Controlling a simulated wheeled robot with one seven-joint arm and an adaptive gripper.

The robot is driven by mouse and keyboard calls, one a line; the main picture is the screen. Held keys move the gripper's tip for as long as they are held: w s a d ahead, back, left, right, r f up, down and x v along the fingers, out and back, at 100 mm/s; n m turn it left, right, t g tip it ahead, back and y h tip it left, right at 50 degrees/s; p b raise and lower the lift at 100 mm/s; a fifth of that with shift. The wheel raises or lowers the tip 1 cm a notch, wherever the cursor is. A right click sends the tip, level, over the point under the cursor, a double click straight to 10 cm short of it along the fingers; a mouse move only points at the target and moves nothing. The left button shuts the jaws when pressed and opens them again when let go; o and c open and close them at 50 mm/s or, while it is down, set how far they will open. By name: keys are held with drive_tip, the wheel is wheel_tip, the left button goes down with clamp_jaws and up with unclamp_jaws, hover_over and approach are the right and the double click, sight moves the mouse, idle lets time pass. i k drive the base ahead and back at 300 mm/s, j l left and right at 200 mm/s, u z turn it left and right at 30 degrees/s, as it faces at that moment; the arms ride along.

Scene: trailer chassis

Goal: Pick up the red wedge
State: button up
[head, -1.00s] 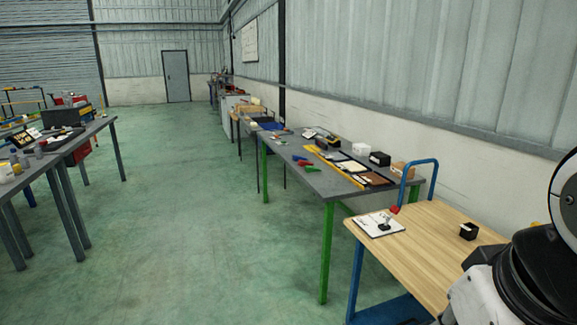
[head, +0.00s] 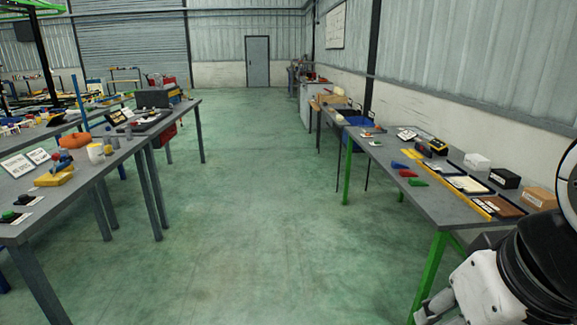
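A small red wedge (head: 408,173) lies on the grey table with green legs (head: 437,205) at the right in the head view. It sits between a blue wedge (head: 399,165) and a green wedge (head: 417,182), near the table's aisle-side edge. They are small and far off, so I cannot tell whether they touch. My gripper is not in view. Only a white and black part of my own arm shows at the lower right, covering part of the near end of that table.
A yellow strip (head: 450,190), a white box (head: 477,162), a black box (head: 504,178) and a brown box (head: 531,199) are also on the right table. A cluttered grey table (head: 95,185) stands left. The green floor (head: 255,230) between the tables is clear.

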sight(403, 172)
drive_tip(key=i+u, duration=0.1)
drive_tip(key=i, duration=1.75)
drive_tip(key=i+j+z, duration=0.15)
drive_tip(key=i+z, duration=0.3)
drive_tip(key=i, duration=0.2)
drive_tip(key=i+j+z, duration=0.4)
drive_tip(key=i, duration=0.2)
drive_tip(key=i+j+z, duration=0.45)
drive_tip(key=i+j, duration=0.05)
drive_tip(key=i, duration=0.05)
